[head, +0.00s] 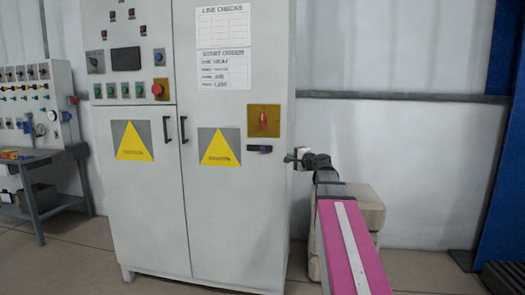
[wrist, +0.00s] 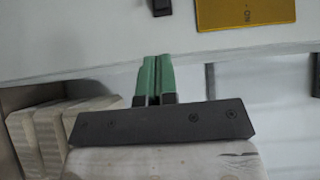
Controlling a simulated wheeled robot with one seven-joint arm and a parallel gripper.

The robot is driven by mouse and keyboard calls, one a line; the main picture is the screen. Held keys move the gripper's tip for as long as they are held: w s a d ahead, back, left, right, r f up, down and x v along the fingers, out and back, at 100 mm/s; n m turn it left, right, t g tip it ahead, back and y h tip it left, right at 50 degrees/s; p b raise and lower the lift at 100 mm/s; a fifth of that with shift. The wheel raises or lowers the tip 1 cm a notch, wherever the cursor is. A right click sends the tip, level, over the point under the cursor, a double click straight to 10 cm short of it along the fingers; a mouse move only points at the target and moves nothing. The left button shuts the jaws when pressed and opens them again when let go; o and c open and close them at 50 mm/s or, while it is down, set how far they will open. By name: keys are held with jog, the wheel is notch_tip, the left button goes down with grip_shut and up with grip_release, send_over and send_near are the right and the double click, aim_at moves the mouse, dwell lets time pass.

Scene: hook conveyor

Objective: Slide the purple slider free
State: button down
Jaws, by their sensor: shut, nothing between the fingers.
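A small dark latch-like piece (head: 259,149) sits on the right cabinet door, below a yellow plate. A dark piece (wrist: 161,7), probably the same one, is cut off by the top edge of the wrist view. My gripper (head: 289,157) is just right of this piece, near the cabinet's right edge and apart from it. In the wrist view its green fingers (wrist: 157,66) are together, with nothing between them.
The tall grey cabinet (head: 235,220) has two doors with black handles. The yellow plate (head: 263,121) carries a red switch. Pale stacked blocks (head: 365,212) stand behind my arm. A workbench (head: 45,157) is at the left. Floor left of the cabinet is clear.

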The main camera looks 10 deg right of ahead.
aim_at(260, 149)
jog(key=shift+w+d+r, duration=0.1)
jog(key=shift+r, duration=0.2)
jog(key=x, duration=1)
jog(key=shift+w+r, duration=0.15)
jog(key=shift+w+a, duration=0.25)
jog(key=shift+a, duration=0.95)
jog(key=shift+w+a, duration=0.25)
jog(key=shift+a, duration=0.5)
jog(key=shift+a, duration=0.1)
jog(key=shift+w+a, duration=0.25)
jog(key=shift+a, duration=0.45)
jog(key=shift+w+a, duration=0.2)
jog(key=shift+a, duration=0.45)
jog(key=shift+w+a, duration=0.25)
jog(key=shift+a, duration=0.45)
